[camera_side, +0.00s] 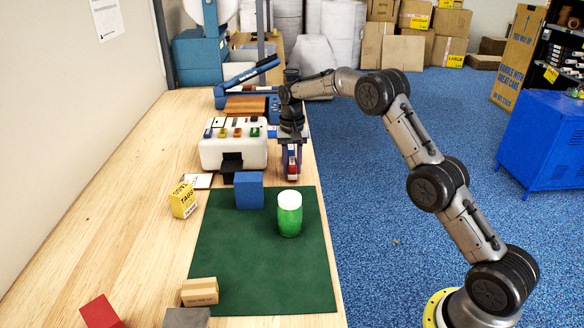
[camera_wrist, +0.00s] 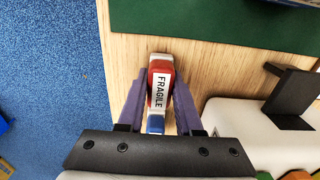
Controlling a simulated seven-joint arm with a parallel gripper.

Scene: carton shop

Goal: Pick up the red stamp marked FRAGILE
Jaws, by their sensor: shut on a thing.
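The red stamp (camera_wrist: 160,87) has a white FRAGILE label on its face and a blue part at its lower end in the wrist view. My gripper (camera_wrist: 157,103) is shut on it, with a purple finger along each side. In the side view the red stamp (camera_side: 292,160) shows small between the fingers of my gripper (camera_side: 291,163), at the right edge of the wooden table, beside the white machine. I cannot tell whether the stamp touches the table.
The white machine (camera_side: 222,152) with coloured buttons stands left of my gripper. A yellow tags box (camera_side: 183,200) and a small carton (camera_side: 200,291) are nearby.

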